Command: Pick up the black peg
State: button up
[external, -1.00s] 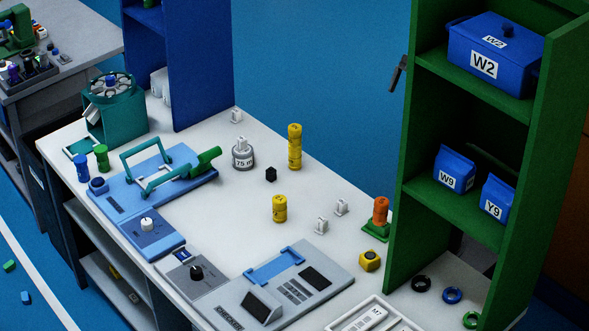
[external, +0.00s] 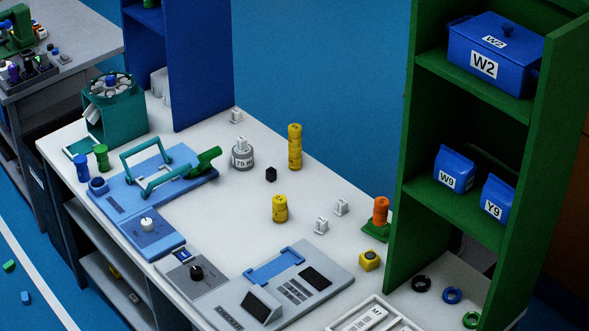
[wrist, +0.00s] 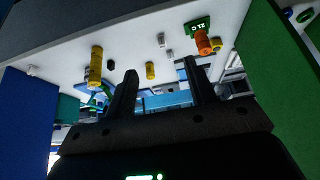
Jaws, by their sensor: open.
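A small black peg (external: 271,174) stands on the white table, between the grey weight and the tall yellow cylinder. In the wrist view the black peg (wrist: 111,65) shows small, left of my left fingertip and beside the tall yellow cylinder. My gripper (wrist: 160,67) is open, with two dark fingers spread and nothing between them. It is well apart from the peg. My gripper does not show in the external view now.
Near the peg are the grey weight (external: 243,155), a tall yellow cylinder (external: 295,148) and a short yellow cylinder (external: 279,209). A green shelf (external: 407,150) rises at the right and a blue panel (external: 203,60) at the back left.

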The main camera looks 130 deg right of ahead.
jog(key=m+g, duration=0.6)
jog(key=m, duration=1.1)
send_over(271, 168)
notch_tip(271, 168, down, 18)
jog(key=shift+a+r, duration=0.1)
jog(key=shift+r, duration=0.05)
notch_tip(271, 168, down, 5)
jog(key=shift+r, duration=0.15)
jog(key=shift+f, duration=3.05)
